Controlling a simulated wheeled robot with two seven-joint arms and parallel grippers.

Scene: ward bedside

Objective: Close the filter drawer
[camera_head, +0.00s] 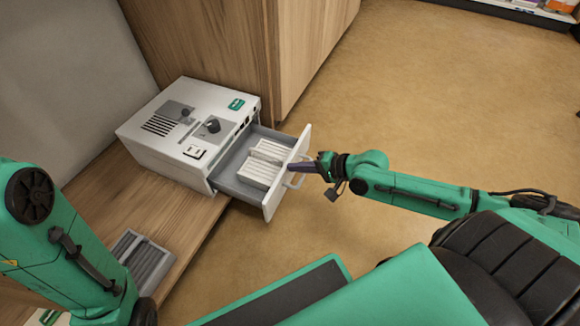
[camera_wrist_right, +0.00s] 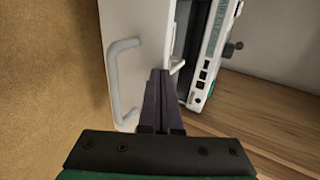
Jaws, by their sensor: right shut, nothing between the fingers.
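The white device (camera_head: 190,130) stands on a wooden surface. Its filter drawer (camera_head: 240,187) is pulled well out on the right side, with a white pleated filter (camera_head: 265,160) lying inside. The drawer front carries a light grey handle (camera_head: 294,181); the handle also shows in the right wrist view (camera_wrist_right: 118,82). My right gripper (camera_head: 320,165) is shut and empty, its dark fingers at the outer face of the drawer front, close to the handle. In the wrist view its fingertips (camera_wrist_right: 158,74) overlap the panel's edge; I cannot tell whether they touch. My left arm shows, but its gripper is out of frame.
A wooden cabinet (camera_head: 225,45) stands behind the device. A grey slotted piece (camera_head: 143,262) lies on the wooden surface (camera_head: 180,215) in front of it. The floor (camera_head: 400,90) to the right of the drawer is clear. A shelf with items is at the far top right.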

